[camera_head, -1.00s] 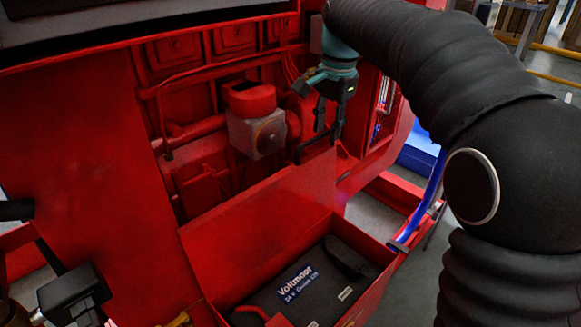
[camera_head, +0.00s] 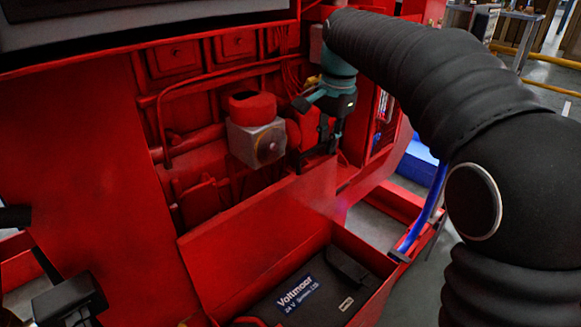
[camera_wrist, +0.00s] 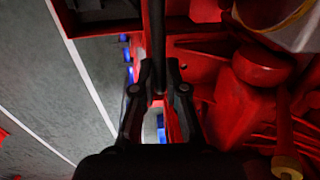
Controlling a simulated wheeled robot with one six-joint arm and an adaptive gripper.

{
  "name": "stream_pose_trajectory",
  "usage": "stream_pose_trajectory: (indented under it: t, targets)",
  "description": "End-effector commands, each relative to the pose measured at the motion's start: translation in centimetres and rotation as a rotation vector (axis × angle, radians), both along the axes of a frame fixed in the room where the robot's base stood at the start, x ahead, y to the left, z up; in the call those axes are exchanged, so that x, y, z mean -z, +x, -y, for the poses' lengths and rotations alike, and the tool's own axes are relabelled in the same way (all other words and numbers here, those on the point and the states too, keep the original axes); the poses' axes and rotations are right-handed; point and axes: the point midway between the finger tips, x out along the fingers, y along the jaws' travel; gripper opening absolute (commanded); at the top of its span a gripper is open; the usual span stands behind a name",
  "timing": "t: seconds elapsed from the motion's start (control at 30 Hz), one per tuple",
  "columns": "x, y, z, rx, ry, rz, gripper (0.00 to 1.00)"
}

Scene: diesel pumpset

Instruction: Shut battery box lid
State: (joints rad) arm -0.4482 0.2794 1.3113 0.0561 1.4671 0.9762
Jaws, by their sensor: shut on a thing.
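The red battery box (camera_head: 379,300) stands open at the bottom centre of the head view. Its red lid (camera_head: 265,240) is raised and tilted back behind the opening. A dark battery (camera_head: 325,287) with a Voltmoor label lies inside. My gripper (camera_head: 328,146) is at the upper right edge of the lid. In the wrist view my gripper (camera_wrist: 160,78) is shut on a dark bar (camera_wrist: 158,35), which appears to be the lid's handle. The fingers hide part of the handle in the head view.
The red pumpset with a grey-and-red block (camera_head: 257,138) stands behind the lid. Grey floor (camera_head: 440,270) shows at the right. Red frame rails lie beyond the box.

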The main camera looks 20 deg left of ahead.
Motion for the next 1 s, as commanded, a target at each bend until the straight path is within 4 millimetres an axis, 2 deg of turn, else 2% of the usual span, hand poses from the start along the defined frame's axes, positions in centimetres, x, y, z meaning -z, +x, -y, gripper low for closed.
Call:
stream_pose_trajectory:
  t: [0.5, 1.0]
  targets:
    - [0.2, -0.9, 1.6, 0.002, -0.002, -0.001, 0.00]
    - [0.3, -1.0, 1.8, 0.001, -0.002, -0.002, 0.00]
